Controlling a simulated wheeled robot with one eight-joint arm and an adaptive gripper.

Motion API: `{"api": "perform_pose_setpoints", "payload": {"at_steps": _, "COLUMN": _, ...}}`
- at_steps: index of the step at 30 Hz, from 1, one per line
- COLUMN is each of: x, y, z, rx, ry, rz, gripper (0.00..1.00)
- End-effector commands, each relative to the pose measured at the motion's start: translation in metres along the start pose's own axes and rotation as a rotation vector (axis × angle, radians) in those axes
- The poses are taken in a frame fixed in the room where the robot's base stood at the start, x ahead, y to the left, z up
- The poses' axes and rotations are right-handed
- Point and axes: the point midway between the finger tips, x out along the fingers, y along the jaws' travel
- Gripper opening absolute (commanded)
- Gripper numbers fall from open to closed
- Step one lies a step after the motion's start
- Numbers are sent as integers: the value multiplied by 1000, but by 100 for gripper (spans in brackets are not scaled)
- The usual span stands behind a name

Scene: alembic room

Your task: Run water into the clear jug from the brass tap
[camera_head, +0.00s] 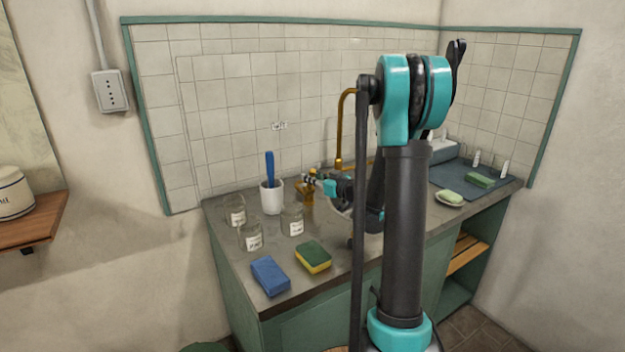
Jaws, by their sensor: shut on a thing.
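A brass tap (341,130) with a tall curved spout rises at the back of the counter, against the tiles. My arm hides part of it. My gripper (309,181) is left of the spout, shut at the top of a small brass-coloured piece (308,197). The view is too small to tell whether this piece is part of the tap. Clear glass vessels with white labels stand at the counter's left: one at the back (235,208), one in front (250,236) and one to the right (292,220). I cannot tell which, if any, is the jug. The area under the spout is hidden.
A white cup (271,198) with a blue-handled brush stands left of my gripper. A blue sponge (270,276) and a yellow-green sponge (313,257) lie at the front edge. A soap dish (450,199) and dark mat (458,176) are at the right.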

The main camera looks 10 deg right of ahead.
Motion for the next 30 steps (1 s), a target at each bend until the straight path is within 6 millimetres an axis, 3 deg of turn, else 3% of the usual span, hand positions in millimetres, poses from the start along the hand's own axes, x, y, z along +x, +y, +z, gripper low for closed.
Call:
{"api": "perform_pose_setpoints", "payload": {"at_steps": 12, "x": 17, "y": 3, "z": -5, "rx": 47, "ry": -276, "rz": -25, "gripper": 0}}
{"api": "perform_pose_setpoints", "payload": {"at_steps": 26, "x": 20, "y": 4, "z": -5, "rx": 59, "ry": -326, "rz": -26, "gripper": 0}}
{"api": "perform_pose_setpoints", "payload": {"at_steps": 27, "x": 20, "y": 4, "z": -6, "rx": 59, "ry": -326, "rz": -26, "gripper": 22}}
{"api": "perform_pose_setpoints", "payload": {"at_steps": 30, "x": 20, "y": 4, "z": -6, "rx": 59, "ry": -326, "rz": -26, "gripper": 35}}
